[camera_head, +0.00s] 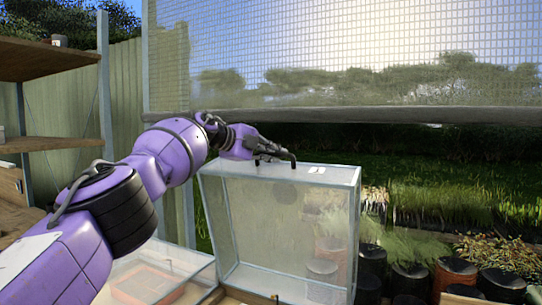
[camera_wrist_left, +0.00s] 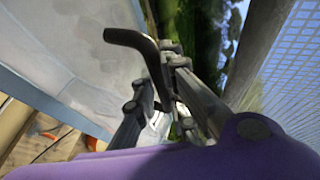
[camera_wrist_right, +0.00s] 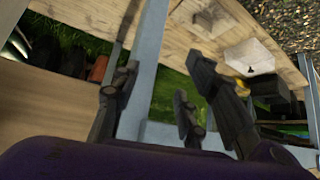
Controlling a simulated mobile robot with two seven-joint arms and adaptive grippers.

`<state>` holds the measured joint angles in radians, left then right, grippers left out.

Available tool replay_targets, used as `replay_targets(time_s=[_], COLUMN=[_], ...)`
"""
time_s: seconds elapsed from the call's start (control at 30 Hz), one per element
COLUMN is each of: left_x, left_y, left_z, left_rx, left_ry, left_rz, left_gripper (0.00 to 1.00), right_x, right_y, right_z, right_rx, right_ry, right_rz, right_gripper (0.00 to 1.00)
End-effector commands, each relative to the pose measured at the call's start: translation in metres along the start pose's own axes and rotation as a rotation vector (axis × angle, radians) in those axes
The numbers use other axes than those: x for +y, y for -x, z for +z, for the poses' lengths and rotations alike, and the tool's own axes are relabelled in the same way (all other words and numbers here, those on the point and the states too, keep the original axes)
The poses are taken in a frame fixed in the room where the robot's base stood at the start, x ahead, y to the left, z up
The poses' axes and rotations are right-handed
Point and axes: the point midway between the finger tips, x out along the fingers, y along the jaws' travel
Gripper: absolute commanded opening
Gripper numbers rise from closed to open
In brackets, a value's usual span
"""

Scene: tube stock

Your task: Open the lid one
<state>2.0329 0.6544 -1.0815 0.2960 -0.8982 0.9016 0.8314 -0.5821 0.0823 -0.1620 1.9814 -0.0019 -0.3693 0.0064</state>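The clear-paned lid (camera_head: 230,178) with a pale frame stands raised, nearly upright, in the middle of the head view. A black bent handle (camera_head: 292,157) sits on its top edge. My left gripper (camera_head: 262,155) is at that edge. In the left wrist view the handle (camera_wrist_left: 130,38) passes between the fingers (camera_wrist_left: 160,75), which look closed around it. Contact on both sides is partly hidden. My right gripper (camera_wrist_right: 160,75) is open and empty in the right wrist view. It is out of the head view.
A low glazed box (camera_head: 195,258) with an orange tray (camera_head: 150,283) is at lower left. Wooden shelves (camera_head: 40,60) stand at far left. A mesh screen (camera_head: 340,50) hangs behind. Several dark pots (camera_head: 410,280) stand at right. The right wrist view shows a wooden board (camera_wrist_right: 190,30) and a white hexagonal object (camera_wrist_right: 250,57).

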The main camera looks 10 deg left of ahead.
Motion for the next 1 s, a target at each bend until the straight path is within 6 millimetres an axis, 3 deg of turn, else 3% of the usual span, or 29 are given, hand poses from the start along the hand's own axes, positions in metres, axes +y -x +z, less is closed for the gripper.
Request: replay_targets(time_s=[0.13,0.57,0.87,1.0], left_x=[0.002,0.0,-0.001,0.0], left_y=[-0.001,0.003,0.025,0.043], left_z=[0.0,0.001,0.002,0.002], left_rx=[0.001,0.0,0.0,0.0], left_ry=[0.0,0.001,0.0,0.001], left_rz=[0.004,0.001,0.0,-0.001], left_gripper=[0.29,0.29,0.29,0.29], right_x=[0.0,-0.002,-0.001,-0.001], right_y=[0.0,-0.001,-0.001,-0.001], right_z=[0.001,-0.002,-0.001,-0.001], right_rx=[-0.001,0.002,0.002,0.002], right_ry=[0.0,-0.001,-0.001,-0.001], right_rz=[0.0,-0.002,-0.001,-0.001], right_gripper=[0.4,0.4,0.4,0.4])
